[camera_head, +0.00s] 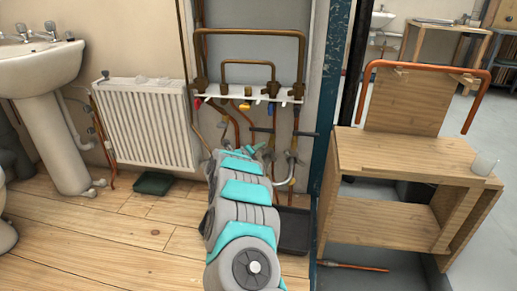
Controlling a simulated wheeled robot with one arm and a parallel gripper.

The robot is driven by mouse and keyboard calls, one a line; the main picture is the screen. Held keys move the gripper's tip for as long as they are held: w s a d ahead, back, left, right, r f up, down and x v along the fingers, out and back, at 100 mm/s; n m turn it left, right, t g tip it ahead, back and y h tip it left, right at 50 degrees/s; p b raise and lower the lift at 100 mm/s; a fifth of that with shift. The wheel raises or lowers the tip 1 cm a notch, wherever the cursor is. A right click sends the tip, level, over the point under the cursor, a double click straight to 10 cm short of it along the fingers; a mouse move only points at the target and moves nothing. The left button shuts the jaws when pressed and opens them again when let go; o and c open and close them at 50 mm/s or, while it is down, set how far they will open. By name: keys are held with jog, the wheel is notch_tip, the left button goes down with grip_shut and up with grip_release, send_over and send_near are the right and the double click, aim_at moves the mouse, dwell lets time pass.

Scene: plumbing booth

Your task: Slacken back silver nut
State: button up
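My arm reaches forward from the bottom middle to the pipework on the wall. My gripper (254,148) is at its far end, small and mostly hidden by the arm, so its fingers cannot be made out. A silver bent pipe (291,166) stands just right of the gripper. No silver nut can be told apart at this size; the back one may be hidden behind the arm.
Copper pipes (250,32) and a white rail (230,97) with colored valve handles are above the gripper. A white radiator (150,125) and a sink (40,68) are left. A dark tray (294,232) lies below; a blue post (326,125) and wooden bench (400,160) stand right.

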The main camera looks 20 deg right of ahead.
grip_shut()
jog(key=shift+f, duration=0.15)
jog(key=shift+w+a+f+n+h, duration=0.2)
jog(key=shift+n+h, duration=0.2)
jog(key=shift+n, duration=0.2)
jog(key=shift+s+d+f+n+t+h+b, duration=0.1)
jog(key=shift+f+n+t+h+b, duration=0.6)
jog(key=shift+n, duration=1.25)
jog(key=shift+w+a+f+n+t+h+b, duration=0.1)
jog(key=shift+f+n+t+h, duration=0.25)
jog(key=shift+f+n, duration=1.15)
jog(key=shift+s+d+f+n+t+h+b, duration=0.1)
jog(key=shift+f+n+t+h+b, duration=0.3)
jog(key=shift+n, duration=2.05)
jog(key=shift+t, duration=0.25)
